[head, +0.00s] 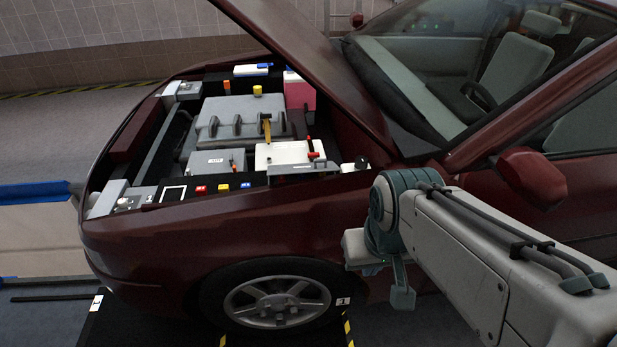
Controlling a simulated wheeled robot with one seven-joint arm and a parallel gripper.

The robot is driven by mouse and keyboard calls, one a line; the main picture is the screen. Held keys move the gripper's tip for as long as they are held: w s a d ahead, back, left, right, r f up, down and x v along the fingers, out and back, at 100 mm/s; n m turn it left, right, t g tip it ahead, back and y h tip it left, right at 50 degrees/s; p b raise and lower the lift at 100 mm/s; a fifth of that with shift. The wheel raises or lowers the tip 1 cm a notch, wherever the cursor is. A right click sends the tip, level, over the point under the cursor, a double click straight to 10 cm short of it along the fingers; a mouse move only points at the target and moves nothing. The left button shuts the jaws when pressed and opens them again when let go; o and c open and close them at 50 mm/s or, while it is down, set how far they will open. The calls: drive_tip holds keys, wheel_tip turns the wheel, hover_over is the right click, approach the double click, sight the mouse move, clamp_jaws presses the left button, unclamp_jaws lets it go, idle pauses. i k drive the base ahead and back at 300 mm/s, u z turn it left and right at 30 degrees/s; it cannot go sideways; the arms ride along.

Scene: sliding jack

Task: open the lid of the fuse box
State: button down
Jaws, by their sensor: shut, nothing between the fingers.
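The engine bay of the dark red car is open. A grey box with a small white label (214,163) sits near its front side and looks like the fuse box, though I cannot be sure. Its top looks flat and closed. A small orange-red piece stands up at its right end. My gripper (402,297) hangs low beside the car's front fender, right of the front wheel. It is shut and empty, well apart from the box and lower than it. My arm hides part of the fender and door.
The raised hood (315,60) slopes over the bay's right side. A white box with red parts (285,155) and a grey engine cover (240,120) lie close to the grey box. The fender edge (240,203) stands between my gripper and the bay. A side mirror (532,178) juts out at right.

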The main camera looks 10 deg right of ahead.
sight(321, 165)
drive_tip(key=k, duration=0.7)
drive_tip(key=z, duration=0.65)
drive_tip(key=i, duration=1.6)
drive_tip(key=u, duration=0.7)
